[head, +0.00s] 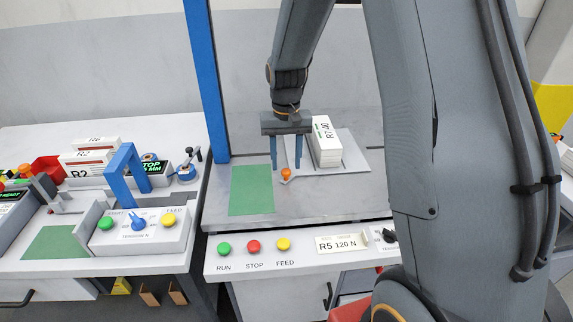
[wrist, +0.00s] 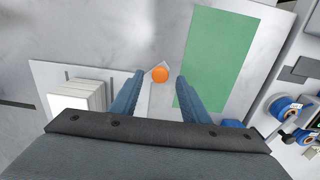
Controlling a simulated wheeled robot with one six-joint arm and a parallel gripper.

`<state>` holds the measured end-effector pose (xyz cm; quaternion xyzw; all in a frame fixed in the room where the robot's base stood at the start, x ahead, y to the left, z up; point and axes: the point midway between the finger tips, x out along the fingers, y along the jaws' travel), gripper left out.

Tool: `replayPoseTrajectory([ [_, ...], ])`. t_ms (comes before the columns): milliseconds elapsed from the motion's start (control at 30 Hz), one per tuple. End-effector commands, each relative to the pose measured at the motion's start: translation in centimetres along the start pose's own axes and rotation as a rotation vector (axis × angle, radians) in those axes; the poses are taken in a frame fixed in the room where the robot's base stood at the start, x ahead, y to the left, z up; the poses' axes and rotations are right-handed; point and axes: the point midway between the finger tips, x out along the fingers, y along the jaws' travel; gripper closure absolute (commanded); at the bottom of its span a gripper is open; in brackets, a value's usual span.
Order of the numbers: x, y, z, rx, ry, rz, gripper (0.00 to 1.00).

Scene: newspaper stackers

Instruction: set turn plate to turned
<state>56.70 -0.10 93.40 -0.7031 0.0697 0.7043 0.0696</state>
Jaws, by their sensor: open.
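The turn plate (head: 355,160) is a flat light grey plate on the metal bench; it also shows in the wrist view (wrist: 50,75). A white stack labelled R740 (head: 325,145) stands on it. A small orange knob (head: 286,174) sits at the plate's near left corner, on a pointed tab. My gripper (head: 286,168) is open, pointing down, its two blue fingers on either side of the knob. In the wrist view the knob (wrist: 160,74) lies between the fingertips, with a gap on each side. I cannot tell how far the tips are above the plate.
A green patch (head: 252,190) lies left of the plate, flat on the bench. A blue post (head: 206,80) rises at the bench's back left. The front panel has RUN, STOP and FEED buttons (head: 253,246). Another station with a blue arch (head: 125,165) stands at the left.

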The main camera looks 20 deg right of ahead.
Motion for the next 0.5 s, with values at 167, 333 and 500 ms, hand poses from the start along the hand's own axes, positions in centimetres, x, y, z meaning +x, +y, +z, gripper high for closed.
replayPoseTrajectory([
  [167, 1.8, 0.0, 0.0, -0.001, 0.0, 0.0, 0.58],
  [333, 2.5, 0.0, 0.0, -0.001, 0.001, 0.0, 0.58],
  [500, 2.5, 0.0, 0.0, -0.001, 0.001, 0.0, 0.58],
])
